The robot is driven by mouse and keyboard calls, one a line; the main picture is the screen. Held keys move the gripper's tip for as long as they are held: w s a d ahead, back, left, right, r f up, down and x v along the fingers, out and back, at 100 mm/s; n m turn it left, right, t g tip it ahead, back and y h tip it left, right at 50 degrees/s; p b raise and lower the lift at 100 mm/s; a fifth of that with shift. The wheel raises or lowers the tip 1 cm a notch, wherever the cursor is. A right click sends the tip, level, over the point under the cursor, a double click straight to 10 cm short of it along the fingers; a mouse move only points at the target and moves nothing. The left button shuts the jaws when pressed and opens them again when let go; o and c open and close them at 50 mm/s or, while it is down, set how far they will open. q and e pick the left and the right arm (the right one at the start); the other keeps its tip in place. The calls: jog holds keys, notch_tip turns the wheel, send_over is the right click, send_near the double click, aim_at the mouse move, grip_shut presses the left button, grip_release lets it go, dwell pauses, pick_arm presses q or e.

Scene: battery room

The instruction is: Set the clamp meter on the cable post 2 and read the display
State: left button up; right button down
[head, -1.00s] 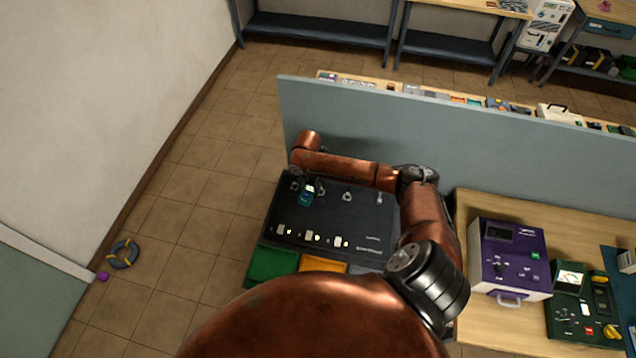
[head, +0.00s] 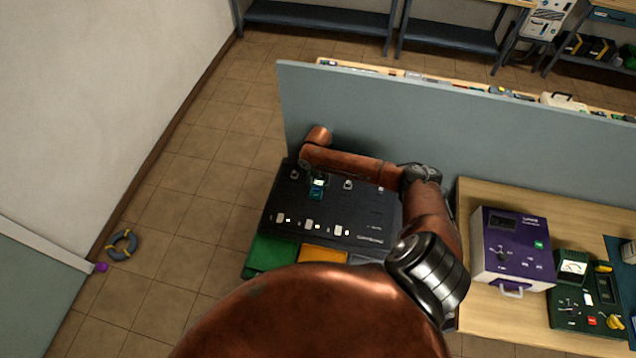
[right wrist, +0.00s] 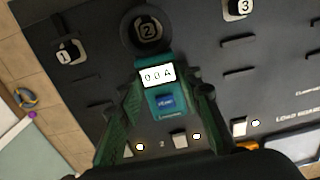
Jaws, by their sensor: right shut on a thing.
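The teal clamp meter (right wrist: 165,98) is held between the green fingers of my right gripper (right wrist: 168,95), which is shut on its body. Its lit display (right wrist: 158,75) reads 0.0 A. Its dark ring shows around cable post 2 (right wrist: 148,31) in the right wrist view; I cannot tell whether the jaw is fully closed. In the head view the small meter (head: 317,186) is at the back left of the black load board (head: 340,212), under my right arm. Post 1 (right wrist: 68,55) and post 3 (right wrist: 238,8) stand clear on either side. My left gripper is out of view.
Several small lit lamps line the board's front. Green (head: 271,254) and orange (head: 322,255) pads lie before it. A grey-blue partition (head: 450,125) stands behind. A purple box (head: 512,248) and a green meter panel (head: 590,300) are at the right.

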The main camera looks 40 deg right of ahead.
jog(key=shift+f, duration=0.45)
jog(key=shift+r+p, duration=0.1)
jog(key=shift+p, duration=0.25)
dwell(1.0)
jog(key=shift+f+b, duration=0.45)
jog(key=shift+f, duration=0.2)
dwell(0.4)
jog(key=c, duration=1.7)
grip_release()
jog(key=shift+o, duration=0.2)
